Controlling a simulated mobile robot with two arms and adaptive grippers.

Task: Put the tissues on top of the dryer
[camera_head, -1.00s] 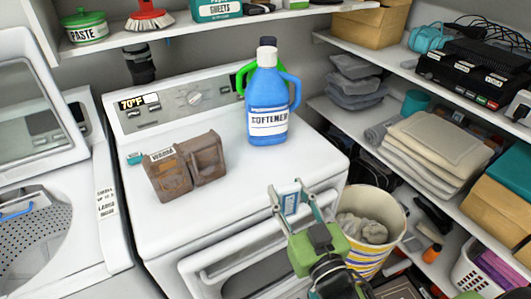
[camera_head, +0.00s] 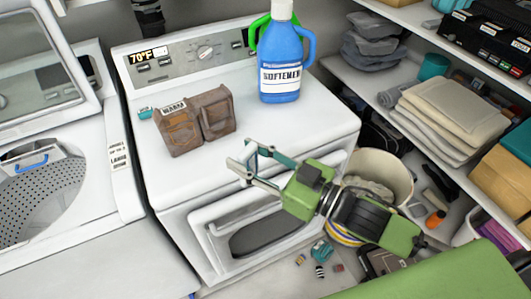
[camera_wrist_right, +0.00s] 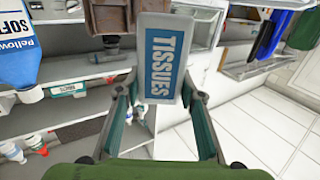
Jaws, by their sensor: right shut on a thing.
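The tissues (camera_wrist_right: 165,62) are a grey pack with a blue label reading "TISSUES", in the right wrist view. My right gripper (camera_head: 245,157) is shut on the pack, its fingers on either side of the lower part. In the head view the gripper is by the dryer's front edge, and the pack is hard to make out between the fingers. The dryer (camera_head: 290,128) is the white machine in the middle, with its control panel at the back. My left gripper is not in view.
On the dryer top stand a brown bag-like item (camera_head: 196,122) at left and a blue softener bottle (camera_head: 280,72) at the back. The top's front right is clear. A washer (camera_head: 112,205) is at left, a basket (camera_head: 385,165) and shelves at right.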

